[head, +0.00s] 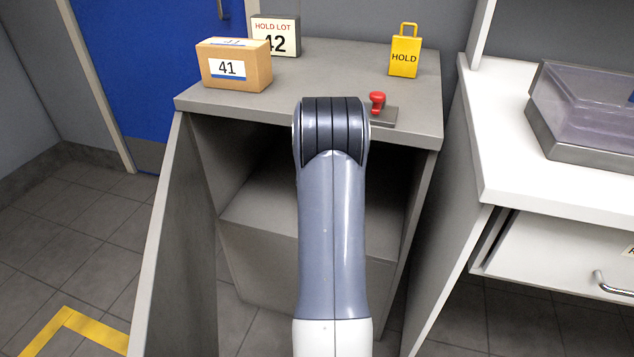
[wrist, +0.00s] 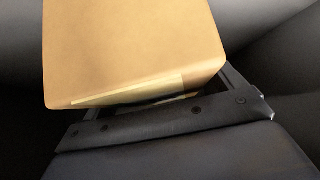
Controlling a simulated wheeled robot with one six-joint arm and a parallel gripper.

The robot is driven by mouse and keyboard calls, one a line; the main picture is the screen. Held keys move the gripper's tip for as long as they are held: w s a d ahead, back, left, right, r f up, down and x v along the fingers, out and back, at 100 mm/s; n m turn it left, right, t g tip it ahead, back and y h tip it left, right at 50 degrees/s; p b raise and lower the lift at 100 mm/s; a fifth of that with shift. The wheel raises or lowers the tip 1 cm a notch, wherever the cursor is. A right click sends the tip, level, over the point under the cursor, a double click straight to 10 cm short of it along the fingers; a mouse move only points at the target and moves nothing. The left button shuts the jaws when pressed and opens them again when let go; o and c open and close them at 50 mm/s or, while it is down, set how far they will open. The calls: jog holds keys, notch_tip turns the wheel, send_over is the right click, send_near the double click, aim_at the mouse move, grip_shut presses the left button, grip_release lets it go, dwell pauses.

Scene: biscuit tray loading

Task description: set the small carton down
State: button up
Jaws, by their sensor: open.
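A plain brown carton (wrist: 135,45) fills the upper middle of the wrist view, very close to my gripper (wrist: 170,125). A pale label edge shows along its near lower side. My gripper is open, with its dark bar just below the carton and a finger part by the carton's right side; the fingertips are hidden. What lies under the carton is hidden, so I cannot tell whether it rests on something. In the head view my arm hides the gripper and this carton.
The cabinet front is open with a shelf (head: 262,215). A white counter (head: 500,150) with a clear box (head: 580,110) stands right.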

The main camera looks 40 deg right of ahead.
jog(key=p+v, duration=0.1)
jog(key=v, duration=1)
jog(key=shift+s+a+r, duration=0.25)
jog(key=shift+s+r, duration=0.05)
jog(key=shift+r, duration=0.05)
